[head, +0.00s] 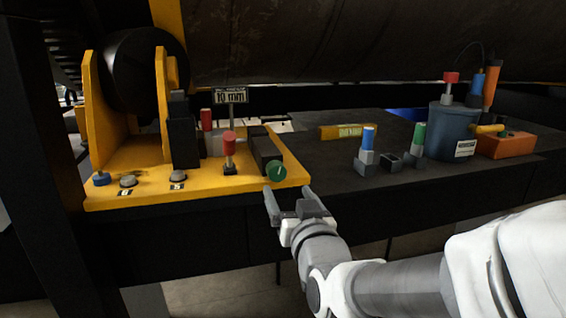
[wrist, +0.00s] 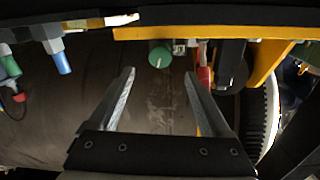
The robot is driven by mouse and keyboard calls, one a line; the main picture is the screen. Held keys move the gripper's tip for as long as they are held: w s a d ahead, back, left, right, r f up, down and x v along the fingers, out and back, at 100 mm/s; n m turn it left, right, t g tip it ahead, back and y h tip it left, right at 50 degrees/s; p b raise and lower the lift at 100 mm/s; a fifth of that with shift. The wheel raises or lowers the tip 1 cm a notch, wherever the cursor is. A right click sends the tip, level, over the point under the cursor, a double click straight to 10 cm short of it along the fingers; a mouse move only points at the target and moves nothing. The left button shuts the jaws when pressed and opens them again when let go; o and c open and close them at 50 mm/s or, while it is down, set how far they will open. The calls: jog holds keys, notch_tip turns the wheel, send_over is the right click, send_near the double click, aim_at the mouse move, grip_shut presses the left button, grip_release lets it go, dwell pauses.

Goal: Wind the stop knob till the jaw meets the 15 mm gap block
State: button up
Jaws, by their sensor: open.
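The stop knob (head: 277,170) appears to be the round green knob with a pale line, on the end of a black block on the yellow fixture (head: 140,200). It also shows in the wrist view (wrist: 160,54), just beyond my fingertips. My gripper (head: 289,192) is open and empty, just in front of and below the knob, fingers on either side of its line; in the wrist view (wrist: 160,73) a gap to it shows. A red-handled piece (head: 229,150) stands on the fixture, another red one (head: 207,120) behind. I cannot tell which is the 15 mm gap block or the jaw.
A small sign (head: 230,97) appears to read 10 mm. On the dark bench right of the fixture stand a blue-topped piece (head: 368,140), a green-topped piece (head: 418,138), a grey-blue canister (head: 450,130) with tools and an orange box (head: 508,145). A yellow bar (head: 345,131) lies behind.

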aim_at(278, 175)
jog(key=p+x, duration=0.1)
jog(key=x, duration=0.8)
jog(key=shift+w+a+p, duration=0.15)
jog(key=shift+w+p, duration=0.1)
jog(key=shift+p, duration=0.1)
jog(key=shift+c, duration=0.2)
grip_shut()
jog(key=b, duration=0.1)
jog(key=m+b, duration=0.1)
jog(key=b, duration=0.1)
jog(key=shift+f+m, duration=0.25)
jog(key=shift+m, duration=0.05)
jog(key=shift+m+b, duration=0.5)
jog(key=shift+b, duration=0.3)
jog(key=shift+r, duration=0.25)
jog(key=shift+o, duration=0.2)
grip_release()
